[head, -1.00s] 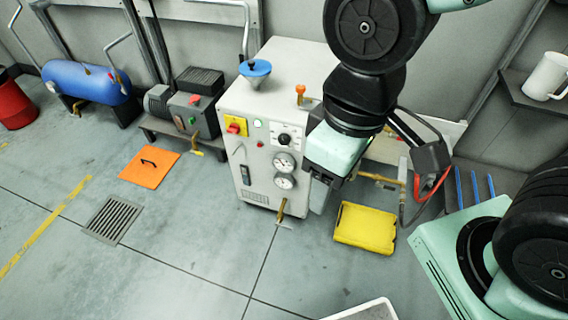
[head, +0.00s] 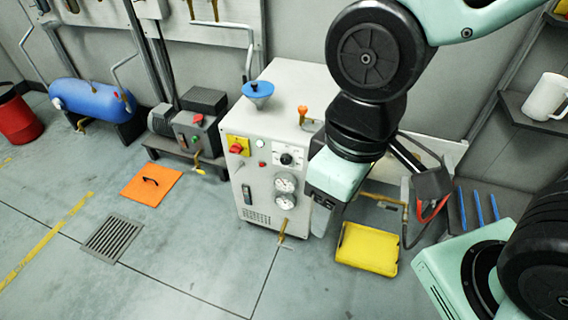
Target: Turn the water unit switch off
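The white cabinet (head: 290,88), which seems to be the water unit, stands in the middle of the head view with a blue funnel (head: 258,90) on top. On the upper left of its front is a red rotary switch (head: 236,148) on a yellow plate. A green lamp (head: 261,143) and a black selector knob (head: 287,159) sit to the right of it. My gripper (head: 322,220) hangs at the cabinet's right front edge, to the right of the switch and apart from it. Its fingers are mostly hidden behind the mint hand, so their opening is unclear.
Two gauges (head: 285,184) and a brass tap (head: 283,230) are lower on the cabinet front. A yellow box (head: 367,248) lies on the floor to the right. The floor in front is clear.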

